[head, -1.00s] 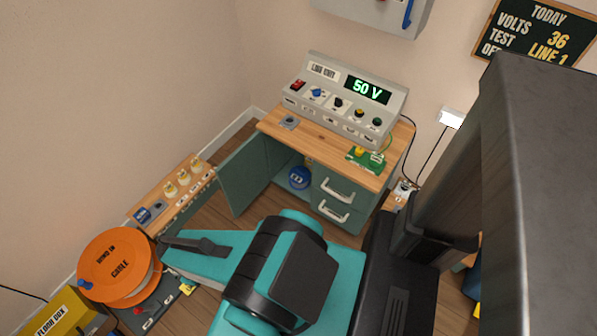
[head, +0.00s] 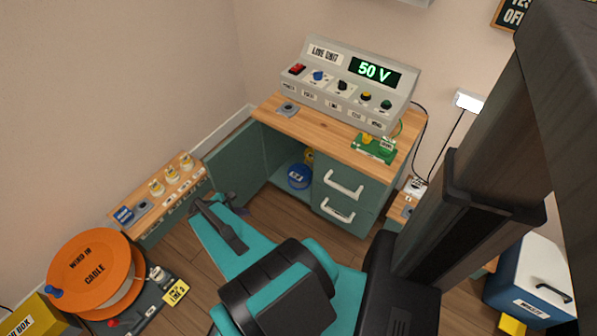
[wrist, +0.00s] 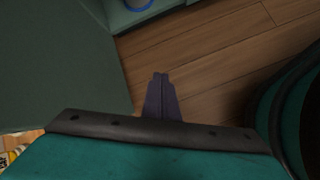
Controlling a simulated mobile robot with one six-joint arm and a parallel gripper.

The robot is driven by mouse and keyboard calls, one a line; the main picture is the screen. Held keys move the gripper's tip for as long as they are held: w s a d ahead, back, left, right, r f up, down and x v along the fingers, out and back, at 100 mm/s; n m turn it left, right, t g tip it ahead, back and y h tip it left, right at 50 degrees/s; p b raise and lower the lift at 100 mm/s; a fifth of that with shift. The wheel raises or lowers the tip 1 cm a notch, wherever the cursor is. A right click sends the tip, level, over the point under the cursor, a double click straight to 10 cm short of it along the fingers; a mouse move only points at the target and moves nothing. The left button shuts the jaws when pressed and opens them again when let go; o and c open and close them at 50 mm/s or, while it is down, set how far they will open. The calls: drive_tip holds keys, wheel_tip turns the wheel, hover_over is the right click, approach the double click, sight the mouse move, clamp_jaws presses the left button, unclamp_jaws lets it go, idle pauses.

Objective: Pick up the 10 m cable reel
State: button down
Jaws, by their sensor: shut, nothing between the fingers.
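A small round blue reel (head: 298,177) sits on the low shelf inside the open green cupboard. Its label is too small to read for a length. A yellow round thing (head: 308,156) shows partly behind it. In the wrist view a blue-rimmed round thing (wrist: 138,5) is cut off by the top edge. My gripper (head: 228,197) is in front of the open cupboard door, left of the blue reel and apart from it. In the wrist view its fingers (wrist: 161,78) are together and empty above the wooden floor.
The open cupboard door (head: 236,170) stands just behind my gripper. White-handled drawers (head: 342,185) are right of the opening. A large orange cable drum (head: 92,268) stands at the lower left, below a low shelf of yellow-topped items (head: 172,174). A blue-and-white box (head: 530,282) is at the right.

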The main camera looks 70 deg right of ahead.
drive_tip(key=s+d+f+n+h+b, duration=0.1)
drive_tip(key=d+b, duration=0.4)
drive_tip(key=d, duration=0.5)
drive_tip(key=s+d+f+n+h+b, duration=0.2)
drive_tip(key=s+d+n+b, duration=0.3)
drive_tip(key=d, duration=0.5)
drive_tip(key=shift+s+h+b, duration=0.5)
drive_tip(key=shift+s+b, duration=0.2)
drive_tip(key=shift+s, duration=0.05)
drive_tip(key=shift+d+f, duration=0.15)
drive_tip(key=shift+d, duration=0.05)
drive_tip(key=b, duration=0.3)
hover_over(298, 173)
drive_tip(key=shift+s+d+f, duration=0.1)
drive_tip(key=shift+d+f, duration=0.05)
drive_tip(key=shift+f+b, duration=0.3)
drive_tip(key=shift+b, duration=0.3)
drive_tip(key=shift+f, duration=0.1)
